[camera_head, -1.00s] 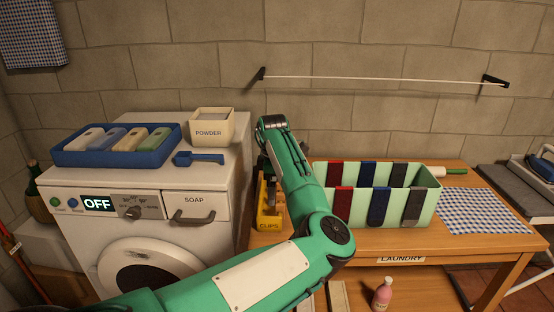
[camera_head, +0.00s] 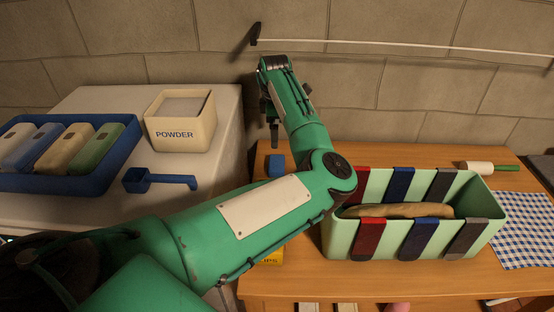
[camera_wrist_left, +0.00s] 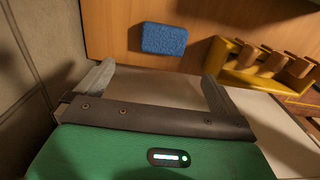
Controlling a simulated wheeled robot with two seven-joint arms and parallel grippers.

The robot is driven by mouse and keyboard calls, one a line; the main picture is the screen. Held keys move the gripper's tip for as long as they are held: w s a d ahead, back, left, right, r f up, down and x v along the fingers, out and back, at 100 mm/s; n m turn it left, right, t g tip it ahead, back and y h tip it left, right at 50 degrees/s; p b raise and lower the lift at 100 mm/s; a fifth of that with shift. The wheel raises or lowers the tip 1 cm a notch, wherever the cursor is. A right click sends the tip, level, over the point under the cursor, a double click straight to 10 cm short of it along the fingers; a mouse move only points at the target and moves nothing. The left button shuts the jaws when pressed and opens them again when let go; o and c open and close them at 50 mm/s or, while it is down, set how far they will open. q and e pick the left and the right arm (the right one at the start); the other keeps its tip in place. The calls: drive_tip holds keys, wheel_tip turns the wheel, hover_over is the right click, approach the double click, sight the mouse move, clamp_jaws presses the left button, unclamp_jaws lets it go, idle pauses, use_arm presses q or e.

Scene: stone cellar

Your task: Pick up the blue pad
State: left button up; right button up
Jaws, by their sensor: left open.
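The blue pad (camera_wrist_left: 164,39) lies flat on the wooden table, a small textured block in the left wrist view. In the head view, a small part of it (camera_head: 276,165) shows beside my left arm, which hides some of the table there. My left gripper (camera_head: 271,128) is above and behind the pad in the head view, with its fingers pointing down. In the left wrist view the open, empty fingers (camera_wrist_left: 155,68) are apart from the pad, which lies beyond them. My right gripper is not in view.
A yellow clips box (camera_wrist_left: 245,62) with wooden pegs stands near the pad. The pale green laundry box (camera_head: 340,240) with coloured straps is right of my arm. Left are the washing machine top with a blue tray (camera_head: 60,180), powder box (camera_head: 178,135) and blue scoop (camera_head: 150,180). The stone wall is close behind.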

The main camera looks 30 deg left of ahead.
use_arm(q)
drive_tip(key=p, duration=0.1)
hover_over(277, 162)
drive_tip(key=f, duration=0.4)
drive_tip(key=a+f, duration=0.1)
drive_tip(key=f, duration=0.1)
drive_tip(key=shift+w+f, duration=0.1)
drive_tip(key=shift+d+f, duration=0.1)
drive_tip(key=shift+f, duration=0.45)
drive_tip(key=shift+d+f+p, duration=0.1)
drive_tip(key=shift+f+p, duration=0.25)
drive_tip(key=f, duration=0.1)
drive_tip(key=f+p, duration=0.1)
drive_tip(key=f, duration=0.1)
drive_tip(key=shift+d+f, duration=0.2)
drive_tip(key=shift+f, duration=0.45)
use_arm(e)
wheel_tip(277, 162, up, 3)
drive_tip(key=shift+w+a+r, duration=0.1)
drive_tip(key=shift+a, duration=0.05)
use_arm(q)
drive_tip(key=shift+c, duration=0.4)
drive_tip(key=c, duration=0.7)
drive_tip(key=shift+c, duration=0.6)
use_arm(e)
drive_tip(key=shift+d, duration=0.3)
